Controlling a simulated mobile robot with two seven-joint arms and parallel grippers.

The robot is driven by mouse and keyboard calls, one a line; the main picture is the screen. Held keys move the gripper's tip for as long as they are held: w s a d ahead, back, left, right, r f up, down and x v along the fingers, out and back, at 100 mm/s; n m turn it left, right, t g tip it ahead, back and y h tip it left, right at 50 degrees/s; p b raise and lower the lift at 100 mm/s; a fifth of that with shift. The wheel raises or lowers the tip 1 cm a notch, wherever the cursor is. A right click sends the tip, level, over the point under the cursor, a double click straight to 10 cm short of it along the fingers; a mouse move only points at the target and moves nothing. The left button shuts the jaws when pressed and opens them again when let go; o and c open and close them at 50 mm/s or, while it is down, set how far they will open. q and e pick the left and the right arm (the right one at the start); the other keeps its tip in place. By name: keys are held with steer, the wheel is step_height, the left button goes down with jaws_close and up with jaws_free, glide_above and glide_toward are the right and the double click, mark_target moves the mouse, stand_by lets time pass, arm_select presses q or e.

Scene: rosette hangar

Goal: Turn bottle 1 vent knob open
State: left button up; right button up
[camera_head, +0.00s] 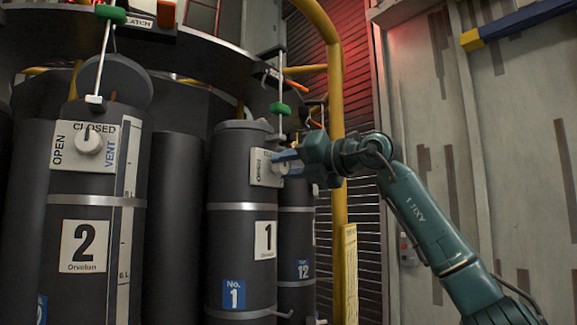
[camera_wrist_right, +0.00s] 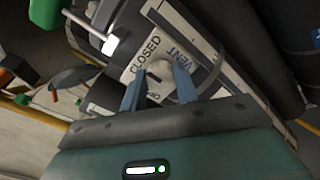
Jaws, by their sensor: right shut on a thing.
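Bottle 1 (camera_head: 230,180) is a dark upright cylinder with a white "1" label and a blue "No. 1" tag, in the middle of the head view. Its vent plate (camera_head: 262,167) is near the top. My right gripper (camera_head: 281,162) reaches it from the right and is shut on the vent knob. In the right wrist view the vent knob (camera_wrist_right: 159,74) sits between the two blue fingers of the right gripper (camera_wrist_right: 158,88). The words CLOSED and VENT show on the plate; the lower word is mostly hidden by the fingers. My left gripper is not in view.
Bottle 2 (camera_head: 95,200) stands at the left, its knob (camera_head: 88,142) on an OPEN/CLOSED plate. Bottle 12 (camera_head: 298,250) is close behind bottle 1. A yellow post (camera_head: 337,120) rises right of the bottles, near my right arm. Green-handled latches (camera_head: 279,108) hang above.

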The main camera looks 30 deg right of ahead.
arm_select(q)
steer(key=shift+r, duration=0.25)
arm_select(e)
steer(key=shift+n, duration=0.3)
steer(key=shift+r+n+p, duration=0.1)
steer(key=shift+n+p, duration=0.4)
steer(key=shift+p, duration=0.1)
steer(key=shift+n+p, duration=0.5)
steer(key=shift+n, duration=0.3)
steer(key=n+p, duration=0.1)
steer(key=n, duration=0.1)
steer(key=shift+n, duration=0.4)
steer(key=n+p, duration=0.1)
steer(key=n, duration=0.1)
steer(key=shift+n+p, duration=0.4)
steer(key=n+p, duration=0.1)
steer(key=n, duration=0.2)
steer(key=shift+a+n, duration=0.1)
steer(key=shift+n, duration=0.2)
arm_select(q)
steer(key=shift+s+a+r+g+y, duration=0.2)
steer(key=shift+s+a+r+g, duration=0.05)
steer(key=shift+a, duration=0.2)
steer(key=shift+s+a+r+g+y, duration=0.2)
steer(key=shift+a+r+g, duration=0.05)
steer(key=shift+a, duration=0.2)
arm_select(e)
steer(key=n, duration=0.5)
steer(key=shift+n, duration=0.4)
